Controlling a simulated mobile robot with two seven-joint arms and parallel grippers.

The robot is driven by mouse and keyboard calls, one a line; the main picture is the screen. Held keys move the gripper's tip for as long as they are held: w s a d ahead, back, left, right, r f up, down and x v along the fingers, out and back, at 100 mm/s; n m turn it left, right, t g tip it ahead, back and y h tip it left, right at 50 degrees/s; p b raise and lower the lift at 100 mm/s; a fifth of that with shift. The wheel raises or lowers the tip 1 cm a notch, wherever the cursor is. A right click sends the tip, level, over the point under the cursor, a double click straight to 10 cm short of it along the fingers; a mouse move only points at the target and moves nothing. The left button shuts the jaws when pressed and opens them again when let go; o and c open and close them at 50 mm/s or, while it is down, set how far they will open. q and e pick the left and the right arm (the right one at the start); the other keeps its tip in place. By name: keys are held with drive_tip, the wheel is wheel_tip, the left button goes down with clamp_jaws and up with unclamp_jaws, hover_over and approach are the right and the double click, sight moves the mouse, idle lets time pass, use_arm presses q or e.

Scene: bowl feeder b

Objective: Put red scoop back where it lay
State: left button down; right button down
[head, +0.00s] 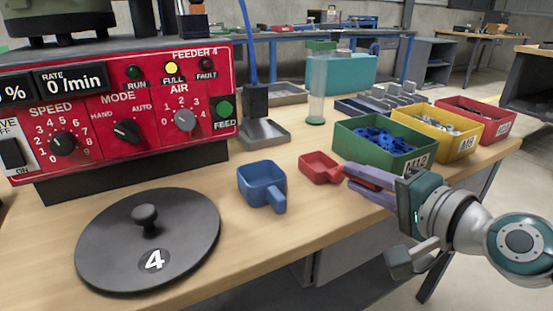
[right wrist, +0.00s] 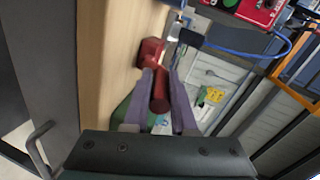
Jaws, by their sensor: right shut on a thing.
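The red scoop (head: 320,167) is at the middle of the bench in the head view, just right of the blue scoop (head: 262,184). My right gripper (head: 350,178) reaches in from the right, its purple fingers at the red scoop's handle. In the right wrist view the fingers close around the handle of the red scoop (right wrist: 151,52). I cannot tell for sure whether the scoop touches the bench top or is just above it. My left gripper is not in view.
A green bin (head: 372,160) of blue parts stands close behind my right gripper, with yellow (head: 462,150) and red (head: 505,124) bins beyond. A black lid (head: 175,262) marked 4 lies front left. The red feeder panel (head: 85,125) stands behind it. Bare wood lies in front of the scoops.

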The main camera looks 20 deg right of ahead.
drive_tip(key=c, duration=0.7)
unclamp_jaws()
drive_tip(key=shift+c, duration=0.2)
drive_tip(key=shift+s+r, duration=0.1)
drive_tip(key=shift+r, duration=0.1)
drive_tip(key=a+p+v, duration=0.1)
drive_tip(key=v, duration=1)
drive_tip(key=s+a+f+n+g+y, duration=0.2)
drive_tip(key=s+a+n+g, duration=0.1)
drive_tip(key=a+n, duration=0.35)
drive_tip(key=s+a+f+n+g+y, duration=0.25)
drive_tip(key=a+n+g, duration=0.2)
drive_tip(key=a, duration=0.25)
drive_tip(key=s+d+n+g+h, duration=0.4)
drive_tip(key=s+n+h, duration=0.1)
drive_tip(key=s, duration=0.2)
drive_tip(key=shift+s+n+h, duration=0.2)
drive_tip(key=shift+n+h, duration=0.1)
drive_tip(key=shift+h, duration=0.05)
